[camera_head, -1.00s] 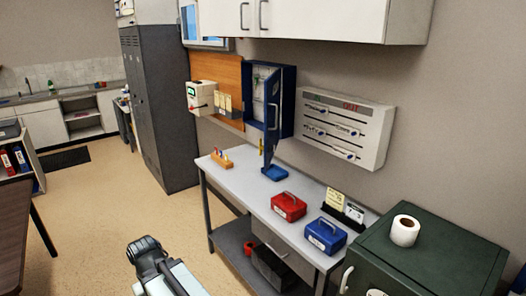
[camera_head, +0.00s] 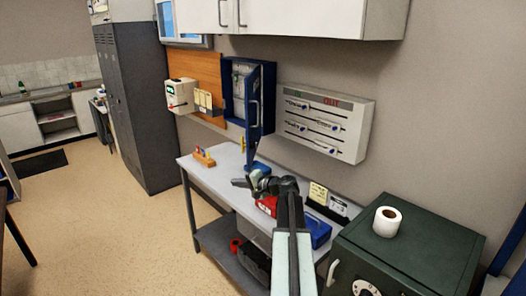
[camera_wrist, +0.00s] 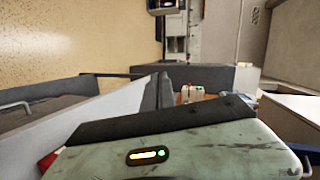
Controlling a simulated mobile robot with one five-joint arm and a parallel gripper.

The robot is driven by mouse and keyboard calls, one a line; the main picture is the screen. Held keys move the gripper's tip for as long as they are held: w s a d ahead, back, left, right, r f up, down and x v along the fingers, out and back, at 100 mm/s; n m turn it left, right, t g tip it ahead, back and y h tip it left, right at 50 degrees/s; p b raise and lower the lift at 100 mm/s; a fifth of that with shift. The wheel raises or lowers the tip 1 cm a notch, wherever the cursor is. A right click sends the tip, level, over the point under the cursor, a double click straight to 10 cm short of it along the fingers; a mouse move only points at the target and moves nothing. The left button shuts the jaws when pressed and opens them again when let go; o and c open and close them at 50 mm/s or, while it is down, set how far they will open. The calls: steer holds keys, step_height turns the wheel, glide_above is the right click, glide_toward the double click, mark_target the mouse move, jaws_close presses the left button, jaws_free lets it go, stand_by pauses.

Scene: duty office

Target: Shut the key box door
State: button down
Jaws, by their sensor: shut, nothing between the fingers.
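The blue key box (camera_head: 268,96) hangs on the wall above the worktable, with its pale inside showing. Its blue door (camera_head: 252,132) stands open, swung out from the wall towards me, with a handle on it. My gripper (camera_head: 236,183) is shut and empty. In the head view it shows in front of the worktable, below the door and apart from it. My arm hides part of the red and blue cash boxes. In the wrist view the shut fingers (camera_wrist: 160,92) show near the middle; I cannot make out the key box door there.
The worktable (camera_head: 205,174) holds a wooden stamp rack (camera_head: 204,157), a red cash box (camera_head: 267,205) and a blue cash box (camera_head: 319,233). A green safe (camera_head: 425,240) with a paper roll (camera_head: 387,221) stands at right.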

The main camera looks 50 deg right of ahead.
steer(key=s+d+r+m+t+h, duration=0.25)
steer(key=s+d, duration=0.25)
steer(key=d, duration=0.4)
steer(key=s+d+r+m+t+h, duration=0.1)
steer(key=s+d+r+m+h, duration=0.3)
steer(key=d, duration=0.5)
steer(key=n+y, duration=0.1)
glide_toward(256, 148)
steer(key=w+d, duration=0.3)
steer(key=shift+w+a+r, duration=0.1)
steer(key=shift+w+a, duration=0.45)
steer(key=shift+w, duration=0.15)
steer(key=shift+w+a+r, duration=0.1)
steer(key=shift+w+a, duration=0.4)
steer(key=shift+w, duration=0.25)
